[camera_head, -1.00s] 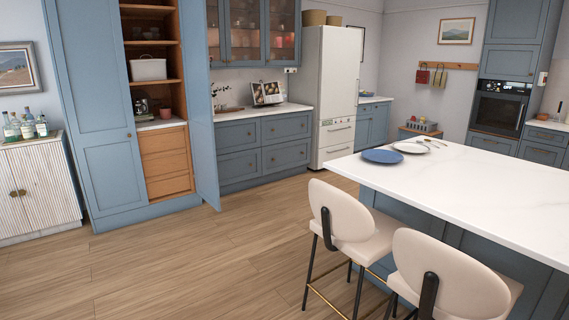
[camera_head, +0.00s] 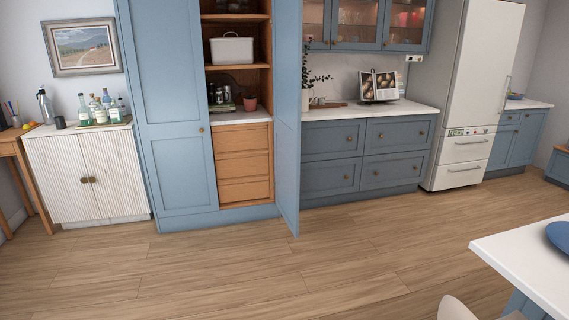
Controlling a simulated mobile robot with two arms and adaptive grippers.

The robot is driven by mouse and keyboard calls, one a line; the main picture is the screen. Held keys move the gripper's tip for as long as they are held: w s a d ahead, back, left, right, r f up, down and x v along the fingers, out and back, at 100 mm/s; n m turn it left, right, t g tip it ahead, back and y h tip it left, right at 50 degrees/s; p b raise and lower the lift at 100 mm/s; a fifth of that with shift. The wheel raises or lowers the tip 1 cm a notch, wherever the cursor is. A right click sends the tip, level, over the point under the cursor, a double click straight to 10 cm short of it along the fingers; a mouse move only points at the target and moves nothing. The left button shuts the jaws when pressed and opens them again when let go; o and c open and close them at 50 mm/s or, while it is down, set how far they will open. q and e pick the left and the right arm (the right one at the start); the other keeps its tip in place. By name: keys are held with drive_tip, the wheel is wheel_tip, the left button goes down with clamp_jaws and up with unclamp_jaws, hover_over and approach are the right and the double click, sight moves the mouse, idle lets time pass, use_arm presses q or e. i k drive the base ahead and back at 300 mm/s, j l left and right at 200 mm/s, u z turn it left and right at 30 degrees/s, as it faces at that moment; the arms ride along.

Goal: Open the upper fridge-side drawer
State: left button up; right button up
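Neither of my grippers is in view.
An open blue larder door (camera_head: 288,120) sticks out left of the drawers. A white island top (camera_head: 530,262) and part of a chair are at the lower right. The wooden floor (camera_head: 340,250) before the drawers is clear.

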sight(386, 126)
drive_tip(key=i+j, duration=0.1)
drive_tip(key=i, duration=0.45)
drive_tip(key=i+j, duration=0.15)
drive_tip(key=i, duration=0.4)
drive_tip(key=i+j, duration=0.1)
drive_tip(key=i, duration=0.45)
drive_tip(key=i+j, duration=0.15)
drive_tip(key=i, duration=0.4)
drive_tip(key=i+l+z, duration=0.25)
drive_tip(key=i+z, duration=1)
drive_tip(key=i+j+z, duration=0.4)
drive_tip(key=i, duration=0.15)
drive_tip(key=i+l+z, duration=0.1)
drive_tip(key=i+z, duration=0.2)
drive_tip(key=i, duration=0.7)
